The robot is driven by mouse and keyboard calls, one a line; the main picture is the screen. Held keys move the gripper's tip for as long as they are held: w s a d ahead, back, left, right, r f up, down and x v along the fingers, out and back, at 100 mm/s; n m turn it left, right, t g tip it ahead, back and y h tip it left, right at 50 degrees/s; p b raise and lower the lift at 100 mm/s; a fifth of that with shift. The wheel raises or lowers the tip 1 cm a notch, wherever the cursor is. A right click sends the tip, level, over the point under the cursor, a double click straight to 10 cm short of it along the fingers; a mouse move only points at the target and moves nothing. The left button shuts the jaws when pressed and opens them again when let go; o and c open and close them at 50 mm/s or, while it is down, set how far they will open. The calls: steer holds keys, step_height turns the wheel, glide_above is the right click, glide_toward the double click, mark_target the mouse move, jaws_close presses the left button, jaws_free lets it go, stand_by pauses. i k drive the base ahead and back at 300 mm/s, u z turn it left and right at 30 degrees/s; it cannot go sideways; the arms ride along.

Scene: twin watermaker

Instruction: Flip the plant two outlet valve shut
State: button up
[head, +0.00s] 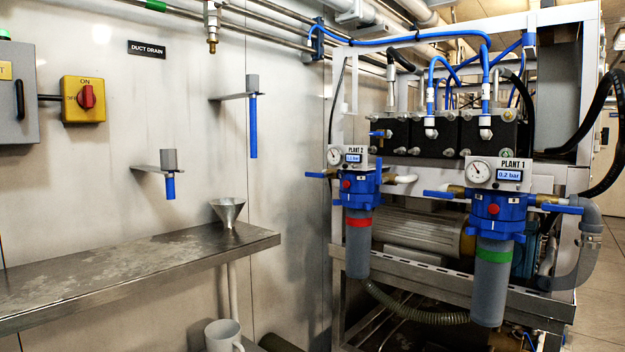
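The plant 2 filter unit (358,225) hangs on the rack, with a blue head, a red band and a grey bowl. Its sign (355,150) and round gauge (334,156) are above the head. A blue lever (316,174) sticks out level from its left side. On its right side a brass fitting leads to a white elbow pipe (405,179), partly hidden by the housing. I cannot tell which side is the outlet. A small blue-handled brass valve (380,133) sits higher up, near the black blocks. My gripper is not in view.
The similar plant 1 unit (493,265), with a green band and blue side levers, hangs to the right. A metal shelf (130,275) with a funnel (228,211) runs along the left wall. A white mug (223,335) stands below. A ribbed hose (415,315) passes under the filters.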

mark_target(322, 174)
steer(key=z, duration=2.1)
steer(key=i, duration=1.55)
steer(key=u, duration=3.4)
steer(key=i, duration=0.5)
steer(key=z, duration=0.1)
